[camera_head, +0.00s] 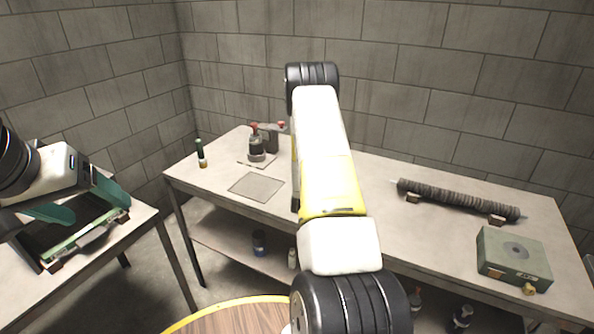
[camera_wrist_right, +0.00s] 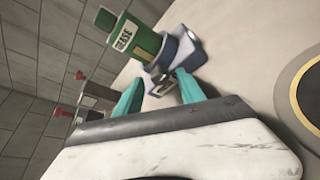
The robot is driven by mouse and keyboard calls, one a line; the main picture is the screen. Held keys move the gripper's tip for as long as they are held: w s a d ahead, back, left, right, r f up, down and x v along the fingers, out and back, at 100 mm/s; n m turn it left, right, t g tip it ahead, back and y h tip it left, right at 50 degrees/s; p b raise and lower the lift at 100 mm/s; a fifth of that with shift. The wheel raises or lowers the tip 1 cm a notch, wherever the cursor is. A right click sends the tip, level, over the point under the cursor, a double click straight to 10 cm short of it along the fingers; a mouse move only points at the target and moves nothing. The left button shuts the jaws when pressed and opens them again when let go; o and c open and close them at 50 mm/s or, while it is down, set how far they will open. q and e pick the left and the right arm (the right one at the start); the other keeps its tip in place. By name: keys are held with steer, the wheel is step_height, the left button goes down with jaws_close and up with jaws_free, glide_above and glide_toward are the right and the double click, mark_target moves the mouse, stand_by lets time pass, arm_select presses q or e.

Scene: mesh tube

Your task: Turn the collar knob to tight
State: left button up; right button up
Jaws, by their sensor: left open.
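In the right wrist view, a green canister marked GREASE (camera_wrist_right: 128,38) stands with a blue-grey collar (camera_wrist_right: 172,52) around its lower part. A small pale piece with dark marks (camera_wrist_right: 163,86) sits below the collar, between my fingertips; I cannot tell if it is the knob. My right gripper (camera_wrist_right: 160,78) has its two teal fingers apart, close to the collar; contact is unclear. In the head view my right arm hides this gripper and the canister. My left gripper (camera_head: 82,204) is open at the left, over a side table, away from the collar. No tight mark is legible.
A long bench (camera_head: 385,225) carries a dark mesh tube (camera_head: 455,198) on supports, a green box (camera_head: 513,257), a flat grey plate (camera_head: 257,187), a red-topped jar (camera_head: 256,147) and a dark bottle (camera_head: 201,154). A green device (camera_head: 88,236) lies on the left side table.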

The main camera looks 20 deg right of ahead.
steer(key=v, duration=0.7)
steer(key=shift+s+a, duration=0.25)
steer(key=shift+s, duration=0.05)
steer(key=shift+r, duration=0.1)
